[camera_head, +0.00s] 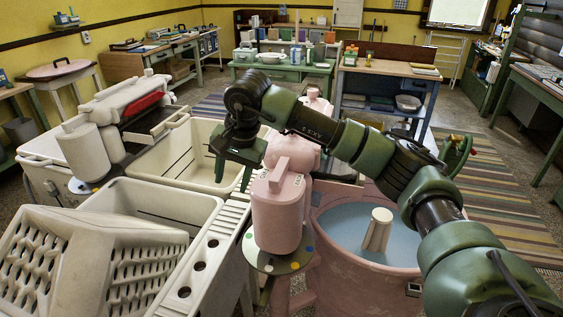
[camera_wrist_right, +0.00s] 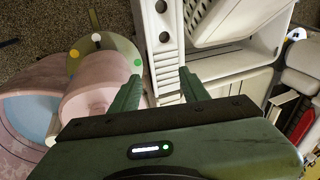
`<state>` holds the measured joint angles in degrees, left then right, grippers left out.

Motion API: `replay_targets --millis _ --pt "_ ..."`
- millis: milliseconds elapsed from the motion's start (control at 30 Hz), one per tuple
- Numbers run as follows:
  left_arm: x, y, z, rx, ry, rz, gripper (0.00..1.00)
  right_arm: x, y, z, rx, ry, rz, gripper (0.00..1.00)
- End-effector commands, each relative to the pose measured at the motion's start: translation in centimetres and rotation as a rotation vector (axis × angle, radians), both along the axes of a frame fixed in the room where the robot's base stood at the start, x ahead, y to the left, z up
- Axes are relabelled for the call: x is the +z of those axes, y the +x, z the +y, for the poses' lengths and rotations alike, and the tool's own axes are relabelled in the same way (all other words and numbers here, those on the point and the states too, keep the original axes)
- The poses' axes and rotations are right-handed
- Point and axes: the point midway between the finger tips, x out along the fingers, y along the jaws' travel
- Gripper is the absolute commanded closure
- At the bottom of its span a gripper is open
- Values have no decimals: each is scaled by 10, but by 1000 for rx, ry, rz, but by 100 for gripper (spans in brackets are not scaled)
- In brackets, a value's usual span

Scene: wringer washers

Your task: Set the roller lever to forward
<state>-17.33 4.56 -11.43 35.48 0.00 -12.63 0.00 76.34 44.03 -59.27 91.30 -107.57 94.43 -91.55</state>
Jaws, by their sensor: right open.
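The pink wringer washer has a round tub (camera_head: 325,240) of blue water and a pink wringer column (camera_head: 278,215). Under the column is a green-grey disc (camera_head: 278,262) with coloured dots; the disc also shows in the wrist view (camera_wrist_right: 120,52). I cannot clearly make out the roller lever; the column may hide it. My right gripper (camera_head: 233,176) is open and empty, pointing down left of the column, above the edge of the pale rinse tubs. In the wrist view its fingers (camera_wrist_right: 160,88) stand apart over the slotted rim. My left gripper is not in view.
Pale double tubs (camera_head: 160,200) with a washboard (camera_head: 90,265) fill the left. A second, white wringer (camera_head: 90,150) stands behind them. An agitator (camera_head: 377,230) rises from the blue water. Striped rugs (camera_head: 490,195) and open floor lie right; workbenches (camera_head: 385,75) stand behind.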

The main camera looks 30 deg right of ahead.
Motion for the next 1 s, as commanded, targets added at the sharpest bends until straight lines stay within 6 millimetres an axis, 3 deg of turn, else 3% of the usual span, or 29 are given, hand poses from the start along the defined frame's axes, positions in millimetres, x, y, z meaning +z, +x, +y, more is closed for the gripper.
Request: replay_targets --millis 33,100,233,367,733,1000 --pt "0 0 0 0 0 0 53 18 2 -36 -23 -113 -6 55" --pt "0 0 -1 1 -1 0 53 36 -2 -73 -48 -236 8 55" --pt "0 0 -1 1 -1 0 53 56 -10 -111 -85 -355 33 55" --pt "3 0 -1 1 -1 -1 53 52 -11 -123 -94 -386 47 55" --pt "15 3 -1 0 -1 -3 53 1 3 -138 -93 -381 45 55" --pt "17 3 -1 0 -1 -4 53 -12 6 -141 -92 -380 42 55"
